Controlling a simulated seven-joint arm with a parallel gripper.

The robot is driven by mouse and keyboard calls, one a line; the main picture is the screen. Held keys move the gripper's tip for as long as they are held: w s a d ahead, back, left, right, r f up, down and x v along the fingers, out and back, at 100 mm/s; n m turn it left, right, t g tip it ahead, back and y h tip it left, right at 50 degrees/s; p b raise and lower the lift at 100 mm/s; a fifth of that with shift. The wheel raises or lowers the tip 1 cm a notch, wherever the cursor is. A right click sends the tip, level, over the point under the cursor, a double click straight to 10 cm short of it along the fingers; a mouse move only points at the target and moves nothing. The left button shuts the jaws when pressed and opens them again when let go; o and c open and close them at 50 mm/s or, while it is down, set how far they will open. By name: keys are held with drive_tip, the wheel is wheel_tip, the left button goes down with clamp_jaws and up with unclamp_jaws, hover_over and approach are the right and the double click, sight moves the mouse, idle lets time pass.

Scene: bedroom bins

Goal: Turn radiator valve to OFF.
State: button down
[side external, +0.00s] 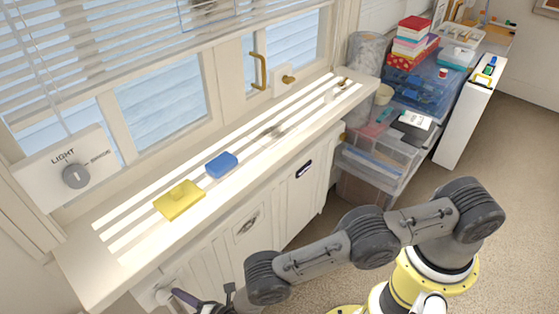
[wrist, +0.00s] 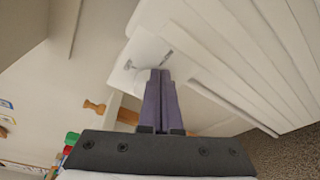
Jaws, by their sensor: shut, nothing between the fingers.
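The radiator valve is a white plate with small dark lettering (wrist: 148,50) in the wrist view. A rounded white knob (wrist: 139,78) shows beside the fingertips, partly hidden by them. In the side external view the white valve (side external: 150,292) is at the bottom left, low on the front of the white radiator cover. My gripper (side external: 176,292) has purple fingers pointing left at the valve. In the wrist view its fingers (wrist: 160,72) are shut together and empty, right at the knob. I cannot tell whether they touch it. The lettering is too small to read.
Above is a windowsill (side external: 110,265) with a yellow sponge-like block (side external: 180,200) and a blue one (side external: 221,165). A grey LIGHT dial (side external: 76,176) is on the wall at left. Plastic bins (side external: 380,155) stand at right. The carpet is clear in front of them.

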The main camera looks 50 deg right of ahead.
drive_tip(key=shift+a+r, duration=0.2)
drive_tip(key=shift+r, duration=0.1)
drive_tip(key=shift+a+r, duration=0.15)
drive_tip(key=shift+r, duration=0.2)
drive_tip(key=shift+a+r, duration=0.1)
drive_tip(key=shift+r, duration=0.05)
drive_tip(key=shift+a+r, duration=0.2)
drive_tip(key=shift+r, duration=0.05)
drive_tip(key=shift+a+r, duration=0.15)
drive_tip(key=shift+a, duration=0.1)
idle(0.5)
drive_tip(key=shift+d, duration=0.1)
drive_tip(key=shift+d+r, duration=0.2)
drive_tip(key=shift+r, duration=0.05)
drive_tip(key=a+v, duration=0.1)
drive_tip(key=v, duration=0.5)
drive_tip(key=shift+f, duration=0.4)
drive_tip(key=shift+s, duration=0.1)
